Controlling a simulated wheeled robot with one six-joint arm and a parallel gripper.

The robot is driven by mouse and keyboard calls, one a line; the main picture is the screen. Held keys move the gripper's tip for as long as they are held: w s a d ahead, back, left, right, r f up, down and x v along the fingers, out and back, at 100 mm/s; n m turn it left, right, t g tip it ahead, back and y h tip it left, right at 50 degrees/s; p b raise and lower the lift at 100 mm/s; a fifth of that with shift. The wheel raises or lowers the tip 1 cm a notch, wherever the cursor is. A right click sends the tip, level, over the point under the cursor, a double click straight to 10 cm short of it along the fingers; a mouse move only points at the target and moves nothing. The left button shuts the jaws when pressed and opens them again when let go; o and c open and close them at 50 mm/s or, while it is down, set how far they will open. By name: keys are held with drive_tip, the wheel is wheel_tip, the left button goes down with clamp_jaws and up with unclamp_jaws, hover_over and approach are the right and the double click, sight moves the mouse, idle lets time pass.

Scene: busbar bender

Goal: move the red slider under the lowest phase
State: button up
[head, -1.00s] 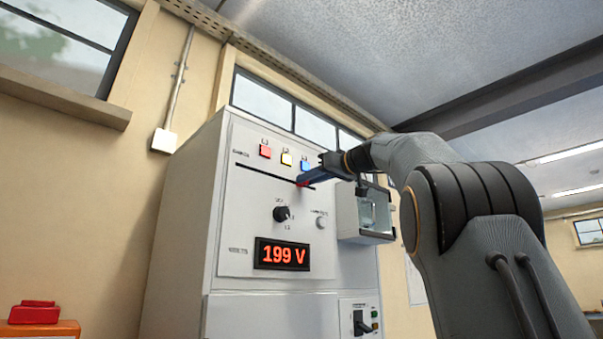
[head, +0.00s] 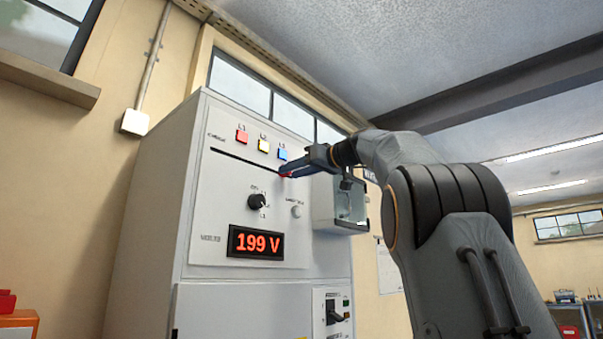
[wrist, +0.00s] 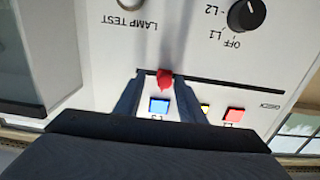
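The red slider (head: 285,174) sits near the right end of a dark horizontal slot (head: 240,160) on the grey cabinet panel, roughly below the blue L3 lamp (head: 283,154). The red L1 lamp (head: 242,137) and yellow L2 lamp (head: 263,145) are to its left. The voltmeter display (head: 256,242) reads 199 V. My gripper (head: 290,171) reaches the slot from the right. In the upside-down wrist view, the slider (wrist: 165,78) stands between my two blue fingertips, with narrow gaps showing beside it, so the gripper looks open around it.
A selector knob (head: 257,202) and the lamp test button (head: 297,212) are below the slot. A clear-fronted box (head: 340,204) juts out at the cabinet's right, close under my arm. A switch panel (head: 333,313) is lower down.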

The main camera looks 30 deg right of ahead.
drive_tip(key=b+v, duration=0.3)
drive_tip(key=v, duration=0.4)
drive_tip(key=shift+s+b, duration=0.3)
drive_tip(key=shift+s, duration=0.1)
drive_tip(key=shift+d, duration=0.15)
